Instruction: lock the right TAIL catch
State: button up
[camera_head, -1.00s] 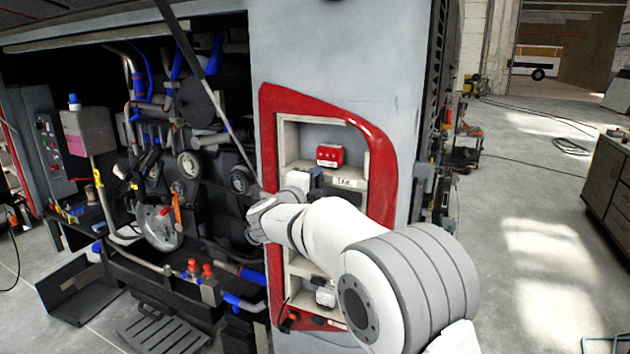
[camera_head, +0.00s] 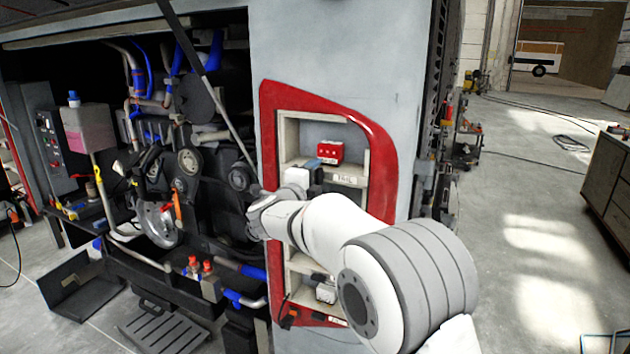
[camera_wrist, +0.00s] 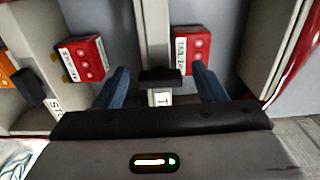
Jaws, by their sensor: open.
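In the wrist view my gripper (camera_wrist: 159,72) is open, its two blue-grey fingers apart. A black block (camera_wrist: 160,76), possibly the catch, shows between the fingers, over a white label partly hidden and starting with "T". I cannot tell whether anything touches it. Just beyond the right finger sits a red unit (camera_wrist: 194,48) with a white label that seems to read TAIL. In the head view a red unit (camera_head: 330,152) sits in the upper bay, above a TAIL label (camera_head: 345,179). My arm hides much of the bay below; a blue fingertip shows beside the red unit.
A second red unit (camera_wrist: 84,60) lies left of the left finger, with an orange part at the far left. A red frame (camera_head: 383,150) surrounds the bays. A pale unit (camera_head: 326,292) is in the lower bay. The open engine compartment (camera_head: 150,180) is to the left.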

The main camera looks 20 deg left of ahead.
jog(key=s+b, duration=0.2)
jog(key=s, duration=0.5)
jog(key=shift+s+a+b, duration=0.3)
jog(key=shift+s+b, duration=0.05)
jog(key=shift+s, duration=0.05)
jog(key=w+d+r+n+y, duration=0.3)
jog(key=d+n+y, duration=0.15)
jog(key=d, duration=0.25)
jog(key=s+d+f+n+g+y, duration=0.25)
jog(key=s+d+n+g, duration=0.2)
jog(key=d+n, duration=0.5)
jog(key=s+d+f+n+g+h, duration=0.1)
jog(key=s+d+f+g, duration=0.2)
jog(key=s+d, duration=0.6)
jog(key=s+d+f+n+g+h, duration=0.2)
jog(key=s+d+f+g, duration=0.1)
jog(key=s+d+f, duration=0.5)
jog(key=s+d+f+n+g+h, duration=0.1)
jog(key=s+d+f+g, duration=0.3)
jog(key=s+d, duration=0.6)
notch_tip(320, 180, down, 2)
jog(key=shift+s+n+h, duration=0.4)
jog(key=shift+s+h, duration=0.15)
jog(key=shift+h, duration=0.15)
